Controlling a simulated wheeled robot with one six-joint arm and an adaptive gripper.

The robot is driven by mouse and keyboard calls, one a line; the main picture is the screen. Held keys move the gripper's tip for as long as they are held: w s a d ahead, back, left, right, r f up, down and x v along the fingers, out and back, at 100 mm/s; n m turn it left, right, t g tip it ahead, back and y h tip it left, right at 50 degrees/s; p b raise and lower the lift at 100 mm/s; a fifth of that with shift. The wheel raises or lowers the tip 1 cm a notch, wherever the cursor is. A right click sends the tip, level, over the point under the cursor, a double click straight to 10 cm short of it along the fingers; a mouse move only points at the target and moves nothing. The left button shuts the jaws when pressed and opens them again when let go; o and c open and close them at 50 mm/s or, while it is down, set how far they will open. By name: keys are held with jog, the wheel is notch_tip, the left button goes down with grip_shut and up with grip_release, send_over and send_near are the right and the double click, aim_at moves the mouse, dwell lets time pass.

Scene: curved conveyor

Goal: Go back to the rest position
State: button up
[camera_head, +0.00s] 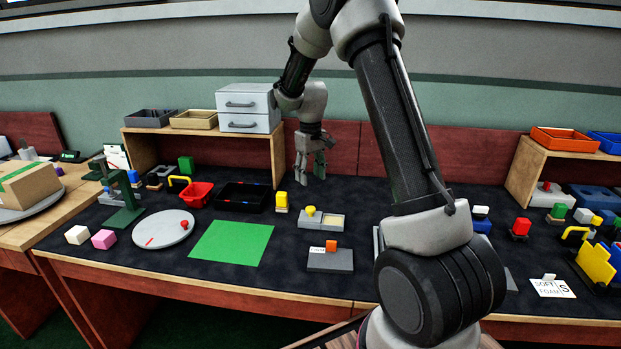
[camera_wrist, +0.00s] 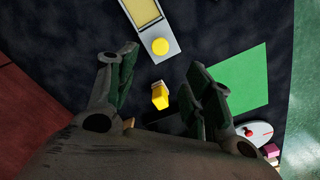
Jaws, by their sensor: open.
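My gripper (camera_head: 311,168) hangs from my arm over the back part of the dark table (camera_head: 170,255), pointing down, with its fingers apart and nothing between them. In the wrist view my gripper (camera_wrist: 158,88) is open, with a finger on each side. A yellow block (camera_wrist: 160,96) on the table shows below and between the fingers there. The same yellow block (camera_head: 282,200) stands apart from my gripper, to its lower left, in the head view. My own arm hides part of the table at the right of centre.
A green mat (camera_head: 230,243), a round plate (camera_head: 163,229), a black bin (camera_head: 242,196) and a red basket (camera_head: 197,194) lie to the left. A wooden shelf (camera_head: 275,152) with grey drawers (camera_head: 248,107) stands behind. A grey block with an orange cube (camera_head: 331,245) lies in front.

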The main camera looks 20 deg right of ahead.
dwell(0.3)
jog(key=s+r+t, duration=0.1)
jog(key=s+r, duration=0.5)
jog(key=s, duration=0.5)
jog(key=s+a+r+m+t, duration=0.1)
jog(key=s+r, duration=0.5)
jog(key=s, duration=0.6)
jog(key=s+r+m+t, duration=0.1)
jog(key=s+r, duration=0.5)
jog(key=s, duration=0.6)
jog(key=shift+s+a+r+t, duration=0.15)
jog(key=shift+s+r+t, duration=0.15)
jog(key=shift+t, duration=0.4)
